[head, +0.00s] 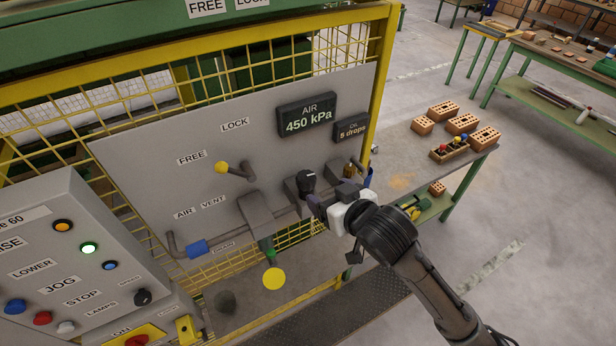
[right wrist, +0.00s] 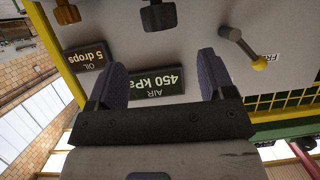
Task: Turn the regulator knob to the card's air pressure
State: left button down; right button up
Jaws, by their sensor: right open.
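The air card (head: 306,117) is a dark plate reading "AIR 450 kPa" on the grey panel. It also shows upside down in the right wrist view (right wrist: 158,85), framed between my fingers. A black knob (head: 306,180), apparently the regulator knob, sits below the card on a dark unit of the pipe line. My right gripper (head: 330,197) is open, just right of the knob in the head view, with purple finger pads. Nothing shows between its fingers, and I see no contact with the knob. A dark unit (right wrist: 158,16) shows beyond the card in the wrist view. My left gripper is out of view.
An oil card (head: 351,128) reads "5 drops". A yellow-tipped lever (head: 222,168) sticks out left of the knob. A button console (head: 80,265) stands at lower left, and yellow mesh fencing (head: 378,70) frames the panel. A bench (head: 400,160) with bricks stands right.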

aim_at(311, 182)
jog(key=p+x, duration=0.1)
jog(key=x, duration=0.9)
jog(key=shift+w+a+f, duration=0.1)
jog(key=shift+w, duration=0.15)
jog(key=c, duration=0.9)
